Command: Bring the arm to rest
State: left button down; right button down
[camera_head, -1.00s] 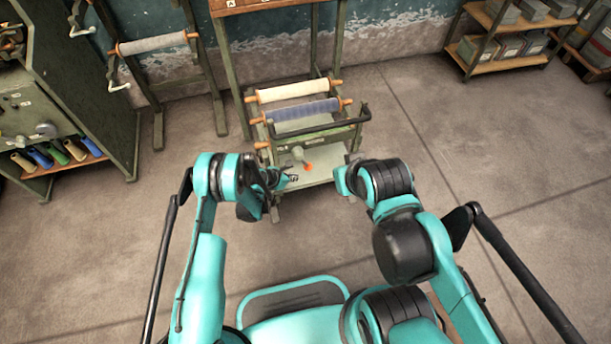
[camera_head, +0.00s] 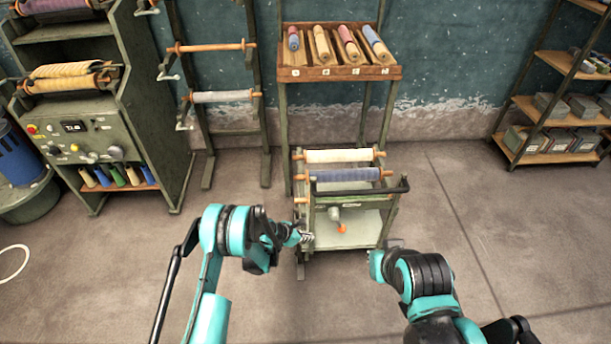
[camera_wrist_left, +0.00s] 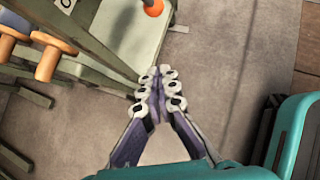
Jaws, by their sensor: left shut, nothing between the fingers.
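My left gripper (camera_head: 305,236) is in front of the left side of a green wheeled cart (camera_head: 357,228). In the left wrist view its fingertips (camera_wrist_left: 158,90) meet, with nothing between them, above the floor beside the cart's lower shelf. I cannot tell from the views whether the fingers touch the cart. My right arm ends near the cart's front right; its fingers are mostly hidden behind its wrist. The cart carries a cream roll (camera_head: 338,156) and a blue-grey roll (camera_head: 343,175), with an orange knob (camera_head: 342,229) low down.
A rack with a tray of several rolls (camera_head: 339,72) stands behind the cart. A green machine (camera_head: 92,135) with a control panel stands at left, and a blue bin (camera_head: 18,155) beyond it. Shelves with grey boxes (camera_head: 540,140) stand at right. The floor right of the cart is clear.

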pick_arm(q)
jog(key=s+a+r+m+t+y, duration=0.15)
jog(key=a+r+m, duration=0.25)
jog(key=r, duration=0.6)
jog(key=s+a+r+m+y, duration=0.1)
jog(key=s+a+r+m, duration=0.15)
jog(key=r, duration=0.75)
jog(key=s+a+r+m+y, duration=0.1)
jog(key=a+r+m, duration=0.3)
jog(key=r, duration=0.6)
jog(key=s+a+r+m+y, duration=0.2)
jog(key=s+a+r+m, duration=0.5)
jog(key=s, duration=0.4)
jog(key=s+a+m+y, duration=0.1)
jog(key=s+a+m, duration=0.1)
jog(key=s, duration=0.5)
jog(key=s+a+r+m+t, duration=0.1)
jog(key=s+a+m, duration=0.2)
jog(key=s, duration=0.4)
jog(key=shift+r+m+y, duration=0.3)
jog(key=shift+m+y, duration=0.05)
jog(key=shift+m, duration=0.1)
